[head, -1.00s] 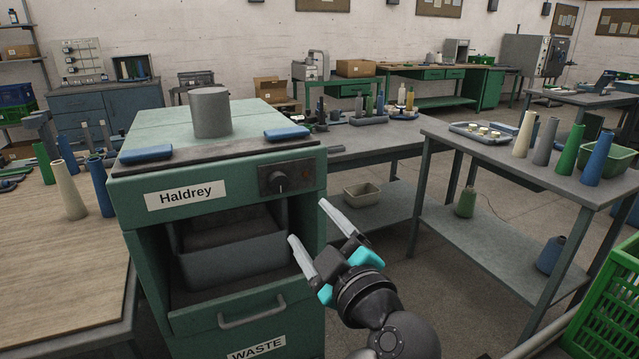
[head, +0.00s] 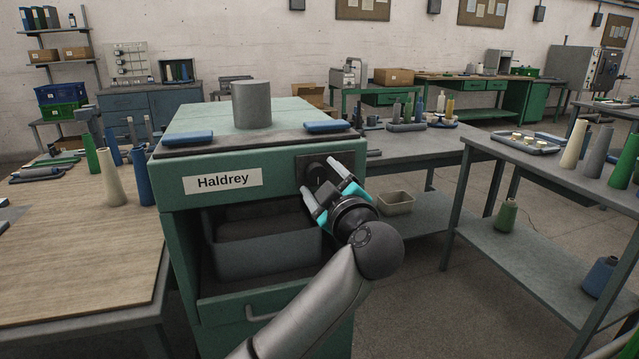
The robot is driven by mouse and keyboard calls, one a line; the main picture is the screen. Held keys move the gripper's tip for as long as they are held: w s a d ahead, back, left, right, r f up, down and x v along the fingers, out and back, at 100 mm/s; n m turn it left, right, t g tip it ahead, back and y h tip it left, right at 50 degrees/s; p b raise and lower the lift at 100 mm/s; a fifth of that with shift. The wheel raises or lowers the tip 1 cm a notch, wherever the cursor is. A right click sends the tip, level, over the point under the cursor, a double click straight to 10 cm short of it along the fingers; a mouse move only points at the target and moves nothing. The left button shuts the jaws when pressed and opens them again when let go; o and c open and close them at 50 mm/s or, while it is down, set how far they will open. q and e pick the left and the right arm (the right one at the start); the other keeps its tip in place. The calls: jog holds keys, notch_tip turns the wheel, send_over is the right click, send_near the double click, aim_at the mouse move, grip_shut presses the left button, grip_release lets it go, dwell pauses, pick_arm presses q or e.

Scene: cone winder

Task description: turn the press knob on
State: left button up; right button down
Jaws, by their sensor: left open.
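The green press marked Haldrey (head: 222,181) stands left of centre. Its dark round knob (head: 317,171) sits on a black plate at the upper right of the front face. My left gripper (head: 321,177) is open in front of that plate. One pale finger is at the knob's upper right, the other at its lower left. Whether the fingers touch the knob cannot be told. The gripper hides the knob's lower right and the right part of the plate. My right gripper is not in view.
A grey cylinder (head: 252,104) and two blue pads stand on the press top. An open bay with a grey bin (head: 268,254) lies below the knob. Cones stand on the wooden table (head: 80,245) at left. A grey bench (head: 560,171) is at right.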

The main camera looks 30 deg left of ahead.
pick_arm(q)
jog(key=shift+w+a, duration=0.4)
jog(key=shift+a, duration=0.1)
grip_shut()
dwell(0.4)
